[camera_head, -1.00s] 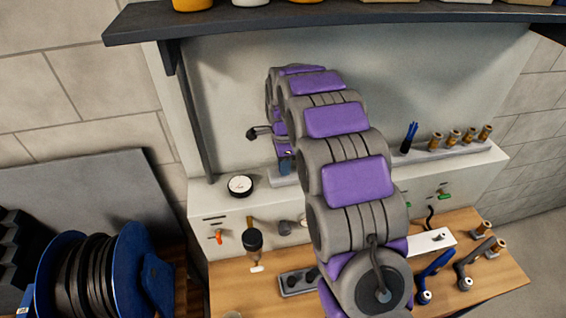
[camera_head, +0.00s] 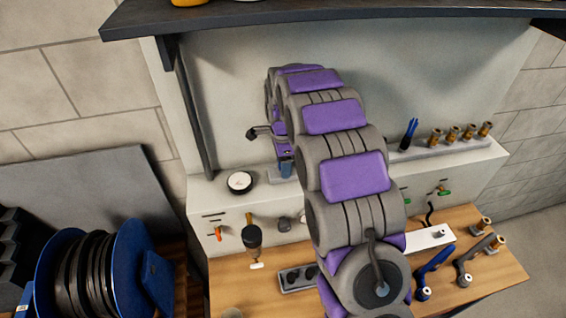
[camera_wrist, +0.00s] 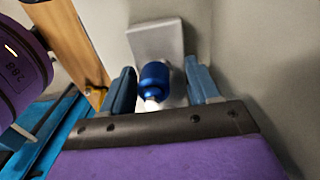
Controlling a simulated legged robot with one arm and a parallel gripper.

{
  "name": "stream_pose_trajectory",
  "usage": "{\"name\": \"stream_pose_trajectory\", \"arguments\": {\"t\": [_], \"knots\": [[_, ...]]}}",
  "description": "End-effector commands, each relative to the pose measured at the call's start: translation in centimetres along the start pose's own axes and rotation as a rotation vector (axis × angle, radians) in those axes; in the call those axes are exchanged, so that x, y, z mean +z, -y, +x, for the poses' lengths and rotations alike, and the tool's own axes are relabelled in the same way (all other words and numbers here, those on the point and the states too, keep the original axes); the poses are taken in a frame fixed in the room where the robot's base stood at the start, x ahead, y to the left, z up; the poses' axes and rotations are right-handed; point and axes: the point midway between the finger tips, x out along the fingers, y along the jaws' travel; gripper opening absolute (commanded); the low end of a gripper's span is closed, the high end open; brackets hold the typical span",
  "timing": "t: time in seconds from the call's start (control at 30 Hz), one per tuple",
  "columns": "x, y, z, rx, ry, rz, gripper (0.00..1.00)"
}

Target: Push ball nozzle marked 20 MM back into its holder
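In the wrist view a blue rounded piece (camera_wrist: 154,77) with a white end (camera_wrist: 152,104) stands between my fingers; it looks like the ball nozzle, but no 20 MM mark is readable. A pale grey block (camera_wrist: 155,40) behind it looks like its holder. I cannot tell how deep the nozzle sits in it. My gripper (camera_wrist: 162,86) has its two blue fingers apart, one on each side of the nozzle, with a gap visible on both sides. In the head view my gripper (camera_head: 286,163) is low over the back ledge, and my arm hides most of that spot.
A round gauge (camera_head: 239,182) lies on the ledge (camera_head: 215,192) left of the gripper. A rack with brass nozzles (camera_head: 452,138) stands at the right. The wooden bench (camera_head: 230,285) holds a dark tray (camera_head: 299,278) and blue-handled tools (camera_head: 433,262). A shelf (camera_head: 330,15) hangs above.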

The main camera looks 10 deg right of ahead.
Motion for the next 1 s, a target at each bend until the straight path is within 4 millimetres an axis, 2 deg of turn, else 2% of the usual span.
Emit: {"name": "stream_pose_trajectory", "arguments": {"t": [0.33, 0.8, 1.0], "knots": [[0.0, 0.0, -0.9, -0.006, 0.0, 0.0, 0.61], [0.0, 0.2, -7.2, -0.003, 0.0, 0.001, 0.61], [0.0, 0.1, -7.5, -0.001, 0.0, 0.001, 0.61]]}}
